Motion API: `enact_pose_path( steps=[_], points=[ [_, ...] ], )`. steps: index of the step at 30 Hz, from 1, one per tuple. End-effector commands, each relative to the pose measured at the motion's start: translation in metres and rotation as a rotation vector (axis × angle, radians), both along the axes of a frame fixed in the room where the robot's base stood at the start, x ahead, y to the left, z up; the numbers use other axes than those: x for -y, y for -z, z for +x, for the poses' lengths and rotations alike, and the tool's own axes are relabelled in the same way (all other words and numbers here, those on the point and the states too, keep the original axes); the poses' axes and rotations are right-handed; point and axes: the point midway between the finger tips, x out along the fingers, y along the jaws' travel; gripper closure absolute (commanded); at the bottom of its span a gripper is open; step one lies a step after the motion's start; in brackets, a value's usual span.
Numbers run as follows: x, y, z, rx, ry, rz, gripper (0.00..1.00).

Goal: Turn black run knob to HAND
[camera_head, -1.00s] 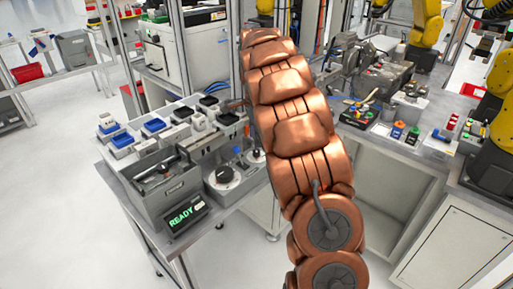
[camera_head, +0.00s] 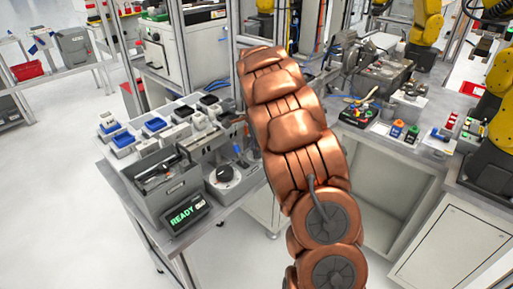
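I cannot pick out the black run knob or a HAND marking for certain. A round black knob on a white disc (camera_head: 224,173) sits in the grey station on the left bench; its lettering is too small to read. A black control box with coloured buttons (camera_head: 388,130) lies on the right bench, its details also too small to read. My copper arm (camera_head: 298,150) rises through the middle of the view and leans to the upper left. My gripper is not visible; the arm hides the area behind it.
A small display reading READY (camera_head: 187,213) stands at the left bench's front. Blue, white and black blocks (camera_head: 155,125) line that bench. Yellow robot arms (camera_head: 490,130) stand at the right. A red bin (camera_head: 27,70) is far left. The left floor is clear.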

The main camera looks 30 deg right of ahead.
Motion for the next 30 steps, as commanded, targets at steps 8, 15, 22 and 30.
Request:
enact_pose_path(
  steps=[8,15,22,30],
  points=[
    [0.0001,-0.0001,0.0001,0.0,0.0,0.0,0.97],
    [0.0018,0.0001,0.0,0.001,-0.003,0.0,1.0],
    [0.0012,0.0011,0.0001,0.002,-0.063,-0.002,1.0],
    [0.0005,0.0026,0.0008,0.005,-0.253,-0.004,1.0]
  ],
)
